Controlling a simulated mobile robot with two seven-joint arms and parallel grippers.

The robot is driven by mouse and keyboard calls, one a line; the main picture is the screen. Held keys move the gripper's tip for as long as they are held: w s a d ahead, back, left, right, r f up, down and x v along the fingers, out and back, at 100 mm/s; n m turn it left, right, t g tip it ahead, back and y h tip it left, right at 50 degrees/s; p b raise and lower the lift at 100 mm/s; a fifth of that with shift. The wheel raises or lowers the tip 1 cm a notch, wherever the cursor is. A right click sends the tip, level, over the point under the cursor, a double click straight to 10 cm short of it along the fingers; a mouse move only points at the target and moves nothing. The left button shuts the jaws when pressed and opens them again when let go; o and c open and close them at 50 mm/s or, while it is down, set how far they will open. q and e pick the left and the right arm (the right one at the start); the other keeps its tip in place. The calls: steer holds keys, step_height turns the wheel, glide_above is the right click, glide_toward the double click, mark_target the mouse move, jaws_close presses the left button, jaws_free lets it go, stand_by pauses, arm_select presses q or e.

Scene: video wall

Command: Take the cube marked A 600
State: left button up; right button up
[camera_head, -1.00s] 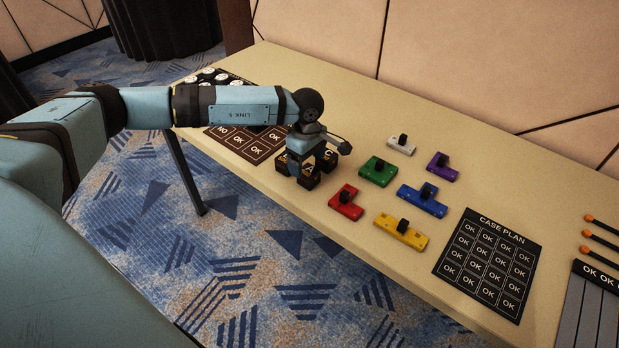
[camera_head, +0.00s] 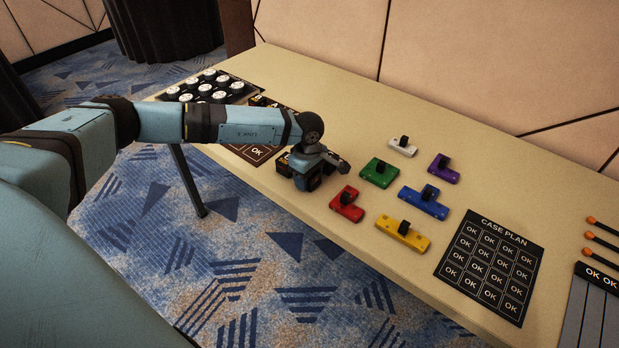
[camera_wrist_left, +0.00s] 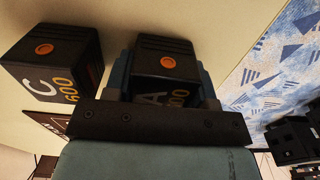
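The black cube marked A 600 (camera_wrist_left: 165,68), with an orange dot on top, sits between the two blue fingers of my left gripper (camera_wrist_left: 165,85) in the left wrist view. The fingers are close against its sides; I cannot tell whether they press on it. In the head view my left gripper (camera_head: 307,178) is low at the table's front edge, and its wrist hides most of this cube. A similar black cube marked C 600 (camera_wrist_left: 50,65) stands to the left in the wrist view, apart from the fingers. My right gripper is not in view.
Red (camera_head: 346,206), green (camera_head: 374,174), yellow (camera_head: 388,226) and other coloured blocks with black knobs lie right of the gripper on the table (camera_head: 470,150). A dark OK board lies under the arm. A case plan sheet (camera_head: 490,262) lies farther right.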

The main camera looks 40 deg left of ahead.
arm_select(q)
steer(key=shift+c, duration=1.3)
steer(key=shift+r, duration=0.1)
